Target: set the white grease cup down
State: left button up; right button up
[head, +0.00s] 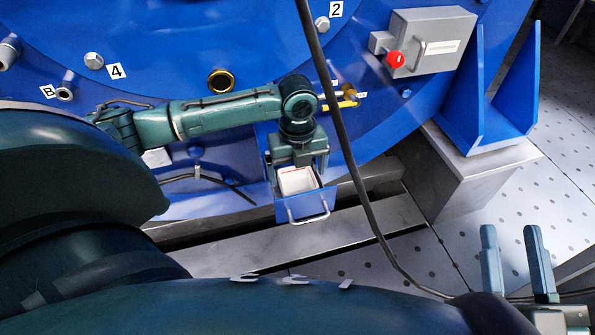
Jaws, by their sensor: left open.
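The white grease cup (298,182) is a small, square-looking open cup. It sits inside a small blue drawer-like tray with a metal handle (309,214) at its front, low on the blue motor housing. My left gripper (296,167) points down at the cup from behind and above. Its jaws are open, and they hide the cup's far side. I cannot tell whether a finger still touches the cup. My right gripper (512,232) is at the lower right, far from the cup, with two parallel fingers apart and nothing between them.
A dark cable (348,150) hangs down just right of the tray. A grey box with a red button (395,59) is on the housing at the upper right. A blue bracket (490,115) stands on a grey block. A metal beam (375,215) runs below the tray.

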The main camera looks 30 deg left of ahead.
pick_arm(q)
notch_tip(320, 180, up, 9)
jog(key=p, duration=0.4)
jog(key=s+d+f+n+t+h, duration=0.1)
jog(key=d+n+t+h, duration=0.3)
jog(key=d, duration=0.5)
jog(key=s+d+f+n+t+h, duration=0.2)
jog(key=d+n+t+h, duration=0.15)
jog(key=d, duration=0.65)
jog(key=s+a+r+n+t, duration=0.1)
jog(key=s+r+n+t, duration=0.3)
jog(key=r+n+t, duration=0.1)
jog(key=s+a+r+n+t+h, duration=0.1)
jog(key=s+r+n+t, duration=0.3)
jog(key=r+n+t, duration=0.1)
notch_tip(320, 180, up, 3)
jog(key=shift+f+n+p, duration=0.1)
jog(key=shift+n+p, duration=0.2)
jog(key=shift+n, duration=0.45)
pick_arm(e)
jog(key=shift+s+d+f+g+h, duration=0.3)
jog(key=shift+f+g+h, duration=0.15)
jog(key=shift+h, duration=0.35)
pick_arm(q)
jog(key=shift+t, duration=0.25)
pick_arm(e)
jog(key=shift+f, duration=0.1)
